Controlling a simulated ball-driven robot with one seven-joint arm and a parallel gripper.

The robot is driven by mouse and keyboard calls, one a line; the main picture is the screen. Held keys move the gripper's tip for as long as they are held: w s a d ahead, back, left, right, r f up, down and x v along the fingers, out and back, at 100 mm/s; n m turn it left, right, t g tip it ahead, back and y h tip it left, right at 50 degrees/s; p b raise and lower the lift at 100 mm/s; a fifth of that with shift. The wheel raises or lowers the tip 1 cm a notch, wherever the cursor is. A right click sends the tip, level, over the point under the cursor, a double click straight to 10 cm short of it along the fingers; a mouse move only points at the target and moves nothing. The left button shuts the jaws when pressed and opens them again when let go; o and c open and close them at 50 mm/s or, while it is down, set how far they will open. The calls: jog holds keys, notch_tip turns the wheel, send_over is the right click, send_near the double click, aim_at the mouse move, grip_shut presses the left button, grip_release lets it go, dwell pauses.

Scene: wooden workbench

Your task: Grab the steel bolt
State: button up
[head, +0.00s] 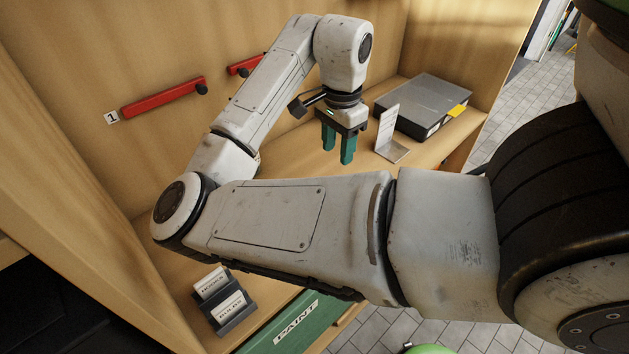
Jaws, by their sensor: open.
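My gripper (338,146) hangs over the far part of the wooden workbench (290,157), its two green fingers pointing down. The fingers are apart and nothing shows between them. I see no steel bolt in the head view. My own arm crosses the middle of the picture and hides much of the bench top.
A grey lidded case (424,102) and a bent metal stand with a white card (388,136) are right of my gripper. A dark card holder (228,303) and a green box marked PAINT (292,322) are at the near side. Red bars (163,97) are on the back panel.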

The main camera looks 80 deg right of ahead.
notch_tip(320, 180, down, 10)
jog(key=shift+w+f+p, duration=0.15)
jog(key=shift+f+p, duration=0.1)
jog(key=shift+p, duration=0.55)
grip_shut()
